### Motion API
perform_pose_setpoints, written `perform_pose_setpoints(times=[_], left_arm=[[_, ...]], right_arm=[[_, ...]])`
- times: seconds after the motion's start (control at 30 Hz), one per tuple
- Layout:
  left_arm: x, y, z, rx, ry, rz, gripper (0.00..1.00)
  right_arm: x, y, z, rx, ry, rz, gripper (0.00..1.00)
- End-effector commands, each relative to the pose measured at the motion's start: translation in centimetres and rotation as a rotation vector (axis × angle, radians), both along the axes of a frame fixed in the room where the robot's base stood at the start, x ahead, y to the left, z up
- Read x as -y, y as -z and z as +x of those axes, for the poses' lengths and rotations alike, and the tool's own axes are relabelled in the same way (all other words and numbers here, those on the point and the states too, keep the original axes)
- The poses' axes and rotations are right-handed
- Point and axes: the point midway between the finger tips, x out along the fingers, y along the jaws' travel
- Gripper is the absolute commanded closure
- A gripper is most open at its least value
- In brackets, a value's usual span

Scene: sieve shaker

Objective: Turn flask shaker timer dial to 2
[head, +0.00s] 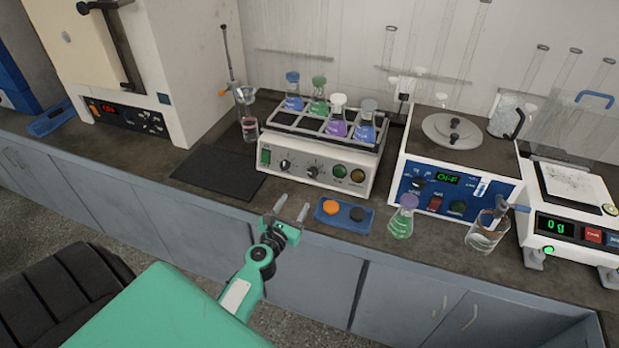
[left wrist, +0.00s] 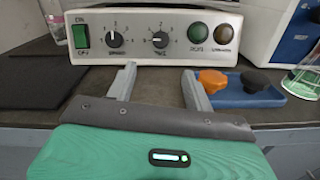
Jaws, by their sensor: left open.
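The flask shaker (head: 318,150) is a white box on the bench with flasks in its black rack. Its front panel carries two black dials, a left dial (left wrist: 115,39) and a right dial (left wrist: 160,40), each with a white pointer and number marks. The right dial's pointer faces left; the left dial's points roughly up. My right gripper is not in view.
A blue tray (head: 322,217) with an orange and a black stopper lies right of my left gripper. A green-filled flask (head: 401,222), a blue-fronted stirrer (head: 460,196) and a balance (head: 565,228) stand farther right. A dark mat (head: 218,173) lies left of the shaker.

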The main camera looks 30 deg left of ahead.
Motion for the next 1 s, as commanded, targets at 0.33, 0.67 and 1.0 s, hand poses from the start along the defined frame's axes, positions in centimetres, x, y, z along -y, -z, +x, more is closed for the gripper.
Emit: perform_pose_setpoints(times=[0.33, 0.67, 1.0], left_arm=[[-1.3, -0.1, 6.0, 0.001, 0.002, 0.003, 0.48], [-2.3, 0.0, 10.9, -0.001, 0.002, 0.004, 0.48], [-2.6, 0.0, 12.3, -0.001, 0.002, 0.005, 0.48]], right_arm=[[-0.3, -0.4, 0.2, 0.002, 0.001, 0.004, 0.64], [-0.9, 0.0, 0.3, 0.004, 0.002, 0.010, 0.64], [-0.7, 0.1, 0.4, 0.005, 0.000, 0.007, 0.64]])
